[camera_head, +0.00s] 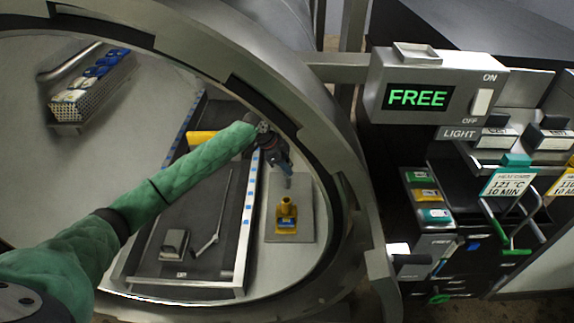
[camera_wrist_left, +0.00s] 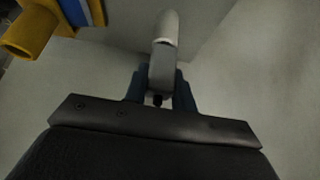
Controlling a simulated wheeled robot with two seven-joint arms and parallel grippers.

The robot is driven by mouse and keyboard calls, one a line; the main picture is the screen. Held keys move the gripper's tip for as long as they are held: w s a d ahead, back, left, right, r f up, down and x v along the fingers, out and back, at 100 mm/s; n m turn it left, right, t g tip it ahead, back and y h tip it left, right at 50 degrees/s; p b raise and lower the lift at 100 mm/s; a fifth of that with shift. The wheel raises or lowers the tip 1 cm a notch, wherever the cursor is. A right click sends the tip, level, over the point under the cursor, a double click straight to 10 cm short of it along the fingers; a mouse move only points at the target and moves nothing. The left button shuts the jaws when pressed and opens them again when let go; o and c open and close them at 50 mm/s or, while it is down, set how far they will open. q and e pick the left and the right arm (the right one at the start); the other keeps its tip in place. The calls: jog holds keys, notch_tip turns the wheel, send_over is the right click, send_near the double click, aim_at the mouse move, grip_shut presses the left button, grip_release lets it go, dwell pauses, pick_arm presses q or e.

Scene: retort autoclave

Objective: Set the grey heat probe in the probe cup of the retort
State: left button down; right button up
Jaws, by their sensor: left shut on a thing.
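My left gripper (camera_head: 285,167) reaches into the round retort opening, its arm in a green sleeve. It is shut on the grey heat probe (camera_head: 288,183), whose end sticks out below the fingers. In the left wrist view the gripper (camera_wrist_left: 160,90) has its dark blue fingers on either side of the probe (camera_wrist_left: 164,45), which has a pale rounded tip. The yellow probe cup (camera_head: 286,212) stands on a grey plate, just below the probe in the head view. In the left wrist view the yellow cup (camera_wrist_left: 28,35) is at the top left, apart from the probe. My right gripper is not in view.
The retort's thick metal rim (camera_head: 335,150) surrounds the arm. A dark tray (camera_head: 190,215) with a blue-marked rail lies left of the cup. A perforated basket (camera_head: 92,92) with packs is at upper left. A control box (camera_head: 435,88) reading FREE stands outside at right.

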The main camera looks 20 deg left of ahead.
pick_arm(q)
jog(key=shift+f, duration=0.25)
dwell(0.3)
jog(key=c, duration=1.1)
grip_release()
